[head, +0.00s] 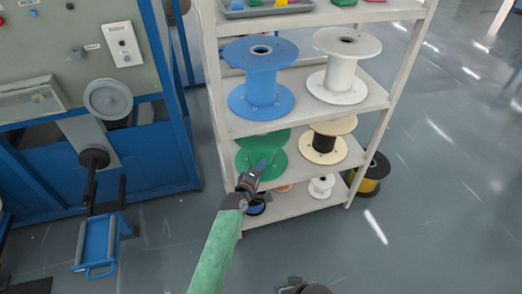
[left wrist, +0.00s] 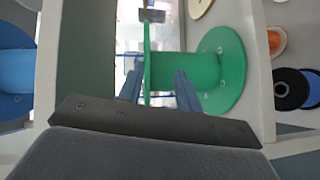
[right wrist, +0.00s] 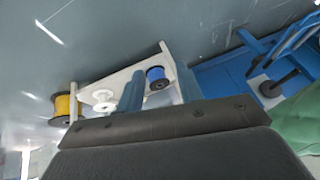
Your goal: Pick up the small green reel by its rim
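The small green reel (head: 275,161) stands on the middle shelf, left side, below a larger blue reel. In the left wrist view, the green reel (left wrist: 185,70) lies sideways in the picture. One flange is seen nearly edge-on and the other shows its face. My left gripper (head: 252,177) is in front of the reel. In the left wrist view, its fingers (left wrist: 158,82) are open, with the edge-on flange's rim between them, nearer the left finger. I cannot tell whether they touch it. My right gripper (right wrist: 158,88) is open and empty, low and away from the shelves.
The white rack (head: 375,98) also holds the blue reel (head: 262,85), a white reel (head: 340,72) and a cream-and-black reel (head: 323,147). A yellow-and-black reel (head: 371,175) stands on the floor to the right. A blue-framed machine (head: 150,165) stands left. The floor in front is clear.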

